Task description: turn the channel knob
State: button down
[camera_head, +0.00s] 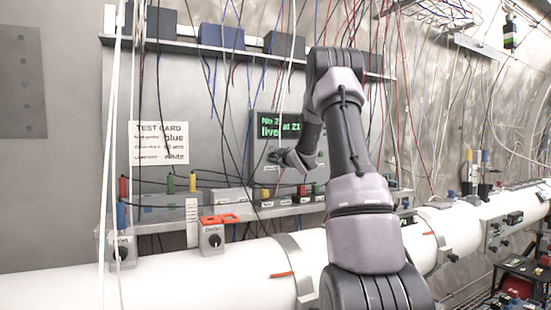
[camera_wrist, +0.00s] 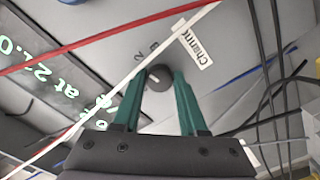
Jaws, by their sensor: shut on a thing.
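The channel knob (camera_wrist: 159,77) is a small dark round knob with a light pointer mark, on a grey panel. A white label reading "Channe…" (camera_wrist: 193,43) and the printed digits lie above it in the wrist view. My gripper (camera_wrist: 157,84) has teal fingers, one on each side of the knob, shut on it. In the head view my gripper (camera_head: 284,157) reaches the panel by the lower part of the dark screen (camera_head: 268,125), which has green text. The knob cannot be made out there.
Red, white and black cables hang close around my gripper; a white one (camera_wrist: 130,80) crosses the wrist view. Above is a shelf (camera_head: 190,43) with boxes. Below are a ledge of coloured connectors (camera_head: 303,189), a grey control box (camera_head: 211,238) and a large white pipe (camera_head: 200,280).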

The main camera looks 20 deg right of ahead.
jog(key=m, duration=0.4)
jog(key=shift+f, duration=0.15)
jog(key=shift+m, duration=1.9)
jog(key=shift+c, duration=2.2)
grip_release()
jog(key=s, duration=1.1)
